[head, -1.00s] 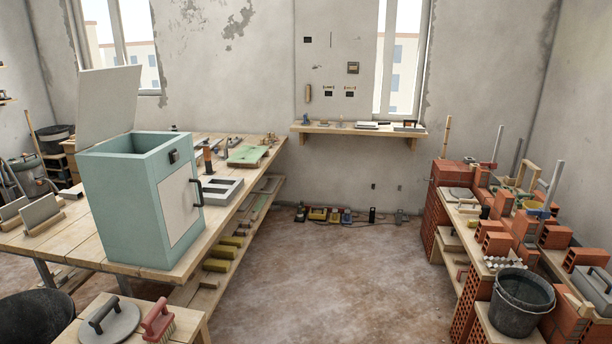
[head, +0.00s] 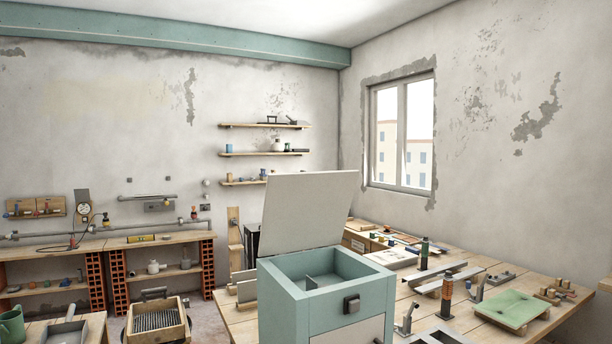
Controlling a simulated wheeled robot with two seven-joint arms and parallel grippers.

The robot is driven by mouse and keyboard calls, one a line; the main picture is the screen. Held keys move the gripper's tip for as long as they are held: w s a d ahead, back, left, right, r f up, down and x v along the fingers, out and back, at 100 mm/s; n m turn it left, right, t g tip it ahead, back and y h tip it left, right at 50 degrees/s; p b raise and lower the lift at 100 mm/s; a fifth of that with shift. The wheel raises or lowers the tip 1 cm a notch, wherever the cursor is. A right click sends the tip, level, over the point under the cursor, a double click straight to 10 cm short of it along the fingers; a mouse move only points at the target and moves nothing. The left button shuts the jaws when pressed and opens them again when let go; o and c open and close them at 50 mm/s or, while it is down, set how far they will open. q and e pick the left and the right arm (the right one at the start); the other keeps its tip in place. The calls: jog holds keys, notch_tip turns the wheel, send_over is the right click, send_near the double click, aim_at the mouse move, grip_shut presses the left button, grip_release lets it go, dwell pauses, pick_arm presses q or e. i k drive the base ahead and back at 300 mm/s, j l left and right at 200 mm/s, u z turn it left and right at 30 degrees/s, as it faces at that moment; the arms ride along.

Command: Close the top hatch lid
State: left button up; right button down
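The top hatch lid (head: 310,210) is a flat pale grey panel. It stands open, raised nearly upright at the back edge of the teal box (head: 300,306). The box's open top shows a teal interior with a divider inside. The box stands on the wooden table (head: 236,318). Neither of my grippers shows in the head view.
A green board (head: 511,309), metal channels and tools lie on the table right of the box. A wooden crate with a grate (head: 157,321) stands to the left. A workbench (head: 150,242) on brick supports lines the back wall. Shelves (head: 264,154) hang above.

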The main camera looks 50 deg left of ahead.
aim_at(302, 210)
jog(key=i+l+u, duration=0.1)
jog(key=i+u, duration=0.2)
jog(key=u, duration=0.2)
jog(key=i+l+u, duration=0.2)
jog(key=u, duration=0.25)
jog(key=i+l+u, duration=0.3)
jog(key=u, duration=0.2)
jog(key=i+l+u, duration=0.2)
jog(key=l+u, duration=0.15)
jog(key=u, duration=0.15)
jog(key=i+l+u, duration=0.1)
jog(key=l+u, duration=0.4)
jog(key=j, duration=0.1)
